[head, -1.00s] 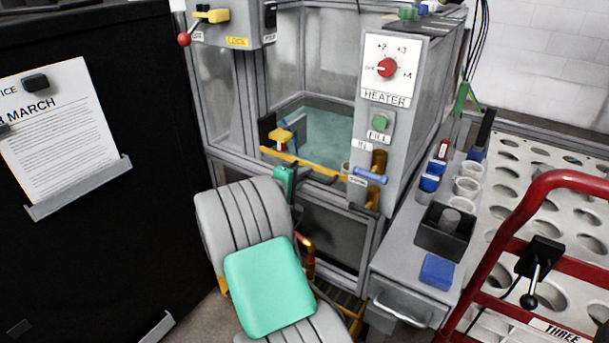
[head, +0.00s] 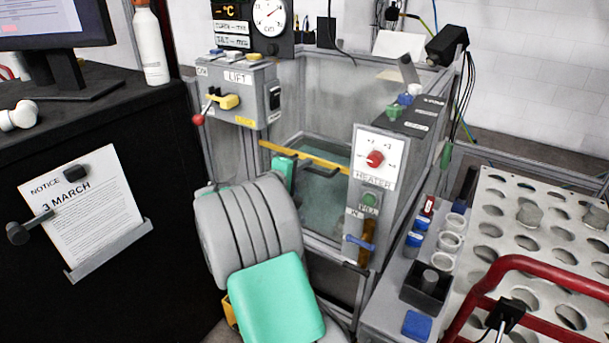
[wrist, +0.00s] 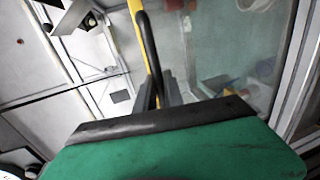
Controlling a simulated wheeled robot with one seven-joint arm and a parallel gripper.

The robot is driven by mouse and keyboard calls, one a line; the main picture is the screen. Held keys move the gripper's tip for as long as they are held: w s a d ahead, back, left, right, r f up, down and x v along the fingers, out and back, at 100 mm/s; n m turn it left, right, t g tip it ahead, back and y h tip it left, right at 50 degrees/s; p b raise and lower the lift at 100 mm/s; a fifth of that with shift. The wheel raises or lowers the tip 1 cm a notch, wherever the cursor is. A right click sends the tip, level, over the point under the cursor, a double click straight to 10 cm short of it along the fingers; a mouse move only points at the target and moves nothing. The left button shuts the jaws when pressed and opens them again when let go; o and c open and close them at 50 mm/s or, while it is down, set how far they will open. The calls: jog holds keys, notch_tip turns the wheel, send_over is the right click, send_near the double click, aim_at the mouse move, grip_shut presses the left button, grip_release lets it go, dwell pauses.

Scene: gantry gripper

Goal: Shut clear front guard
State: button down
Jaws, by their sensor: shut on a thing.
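The clear front guard (head: 322,212) is a see-through panel on the front of the grey-framed tank, with a yellow bar (head: 335,167) along its top edge. A black handle (head: 320,171) sticks out from the bar. The bar is about level with the lower part of the heater panel, below the top of the frame opening. My gripper (wrist: 160,94) is shut on the black handle (wrist: 149,45), beside the yellow bar (wrist: 136,22) in the wrist view. In the head view my arm hides the guard's lower left, and the fingertips are hard to make out.
The heater panel (head: 375,165) stands close right of the guard. The lift box (head: 238,90) with its red-knobbed lever is at upper left. A side shelf with cups and a black bin (head: 426,289) and a red rail (head: 520,268) lie to the right.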

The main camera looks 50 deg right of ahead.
notch_tip(320, 180, up, 8)
jog(key=p, duration=0.4)
jog(key=shift+r, duration=0.2)
jog(key=c, duration=1.7)
grip_release()
jog(key=shift+o, duration=1.2)
jog(key=shift+a, duration=0.1)
jog(key=v, duration=0.7)
jog(key=shift+a, duration=0.3)
